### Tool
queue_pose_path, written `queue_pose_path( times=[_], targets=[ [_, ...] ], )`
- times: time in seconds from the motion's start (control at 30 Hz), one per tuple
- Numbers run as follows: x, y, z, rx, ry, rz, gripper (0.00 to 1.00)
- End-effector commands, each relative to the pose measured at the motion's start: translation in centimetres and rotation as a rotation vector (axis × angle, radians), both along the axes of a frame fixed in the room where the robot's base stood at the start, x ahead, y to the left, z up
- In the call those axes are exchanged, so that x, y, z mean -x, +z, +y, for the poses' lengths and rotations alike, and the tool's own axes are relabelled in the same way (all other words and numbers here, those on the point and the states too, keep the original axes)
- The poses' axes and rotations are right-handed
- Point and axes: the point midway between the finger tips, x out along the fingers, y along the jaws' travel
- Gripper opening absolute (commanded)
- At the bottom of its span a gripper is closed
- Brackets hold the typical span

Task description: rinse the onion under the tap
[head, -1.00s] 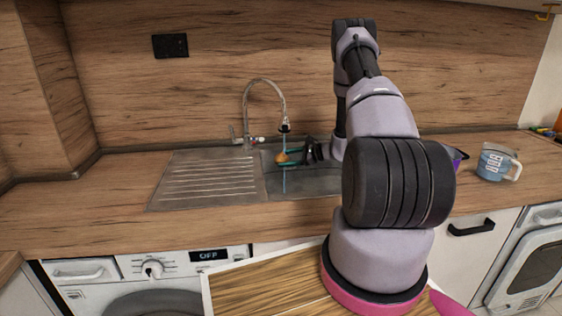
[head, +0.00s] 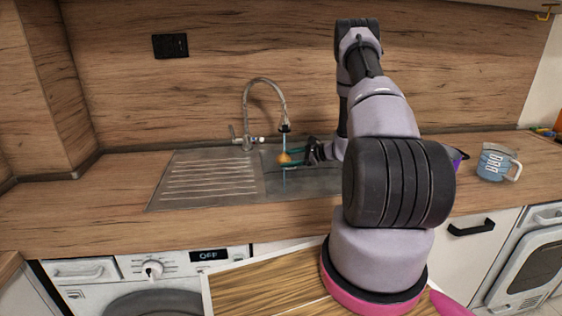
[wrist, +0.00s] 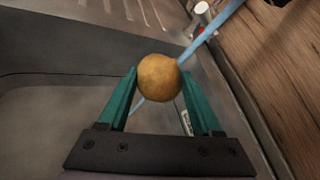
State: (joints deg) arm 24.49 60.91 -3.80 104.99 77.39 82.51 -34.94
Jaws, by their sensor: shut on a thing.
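The round yellow-brown onion (wrist: 159,77) is held between the green fingertips of my gripper (head: 289,157), over the sink basin. It also shows in the head view (head: 284,158), directly below the spout of the tap (head: 265,84). A thin blue stream of water (wrist: 212,33) runs from the tap and meets the onion in both views. In the wrist view the stream reaches the onion's upper right side and shows again below it at the left. The sink (head: 262,187) lies below. My arm hides the sink's right part.
A ribbed drainboard (head: 208,180) is left of the basin. A purple item (head: 457,156) is partly hidden behind my arm. The left counter is clear.

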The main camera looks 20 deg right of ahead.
Motion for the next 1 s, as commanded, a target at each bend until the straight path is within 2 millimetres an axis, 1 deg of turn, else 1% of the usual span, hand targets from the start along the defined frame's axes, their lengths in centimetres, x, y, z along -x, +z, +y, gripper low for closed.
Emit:
queue_pose_path(
  times=[0.3, 0.5, 1.0],
  targets=[
    [-0.5, 0.0, 0.9, -0.001, 0.000, -0.001, 0.04],
    [-0.5, 0.0, 1.0, 0.000, -0.001, -0.001, 0.04],
    [0.0, 0.0, -0.1, 0.000, -0.001, -0.001, 0.04]
  ],
)
